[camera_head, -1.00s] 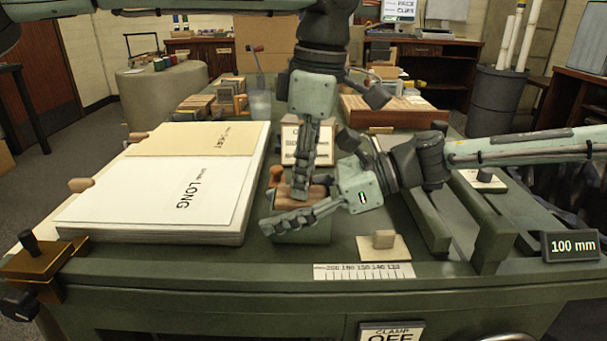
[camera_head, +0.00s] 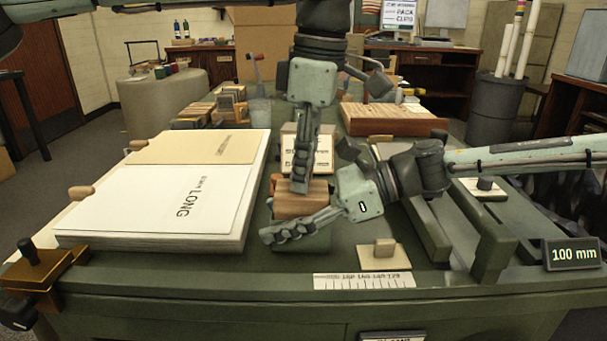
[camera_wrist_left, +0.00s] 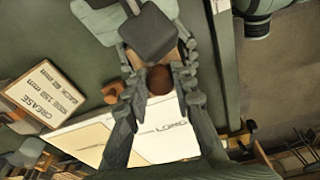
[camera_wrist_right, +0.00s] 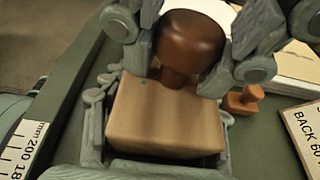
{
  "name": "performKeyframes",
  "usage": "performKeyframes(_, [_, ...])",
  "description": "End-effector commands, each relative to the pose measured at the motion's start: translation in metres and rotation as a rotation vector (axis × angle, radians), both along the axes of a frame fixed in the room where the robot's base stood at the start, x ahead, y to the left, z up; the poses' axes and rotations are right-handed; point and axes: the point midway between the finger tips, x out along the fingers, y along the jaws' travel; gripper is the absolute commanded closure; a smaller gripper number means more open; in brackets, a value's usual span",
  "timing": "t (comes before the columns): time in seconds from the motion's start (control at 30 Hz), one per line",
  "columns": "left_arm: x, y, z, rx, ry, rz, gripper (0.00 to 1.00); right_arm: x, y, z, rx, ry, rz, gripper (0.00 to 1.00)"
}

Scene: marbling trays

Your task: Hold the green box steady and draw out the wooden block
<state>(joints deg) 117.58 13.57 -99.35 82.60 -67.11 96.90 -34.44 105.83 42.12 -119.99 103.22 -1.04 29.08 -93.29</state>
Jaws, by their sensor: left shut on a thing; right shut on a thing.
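The green box (camera_head: 305,243) stands near the front middle of the table, partly hidden by my right gripper (camera_head: 285,228). That gripper is shut on the box, with a finger along its front. The wooden block (camera_head: 300,205) stands up out of the box top. My left gripper (camera_head: 300,186) points down above the block. Its fingers are shut on the block's round dark knob (camera_wrist_right: 190,40), which also shows in the left wrist view (camera_wrist_left: 158,80). In the right wrist view the block (camera_wrist_right: 165,122) lies between my right gripper's fingers (camera_wrist_right: 160,105). The block's lower end is hidden.
A paper stack (camera_head: 150,240) lies close on the left. A lettered card (camera_head: 290,145) stands behind the box. A small wooden tab on a pale plate (camera_head: 384,258) and a ruler strip (camera_head: 364,281) lie front right. Green rails (camera_head: 492,245) stand farther right.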

Motion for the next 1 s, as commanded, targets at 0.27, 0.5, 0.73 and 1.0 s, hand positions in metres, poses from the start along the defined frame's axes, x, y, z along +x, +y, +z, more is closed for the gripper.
performKeyframes(0.27, [0.001, 0.000, 0.015, 0.000, -0.001, 0.001, 1.00, 0.000, 0.000, 0.000, 0.000, 0.000, 0.001, 0.76])
performKeyframes(0.5, [0.000, 0.000, 0.027, 0.000, -0.001, 0.001, 1.00, 0.000, 0.000, 0.000, 0.000, 0.000, 0.001, 0.76])
performKeyframes(0.73, [0.001, 0.000, 0.039, 0.000, -0.002, 0.001, 1.00, 0.000, 0.000, 0.000, 0.000, 0.000, 0.001, 0.76])
performKeyframes(1.0, [0.000, -0.001, 0.048, 0.000, -0.002, 0.001, 1.00, -0.001, 0.000, 0.000, 0.000, 0.000, 0.001, 0.76])
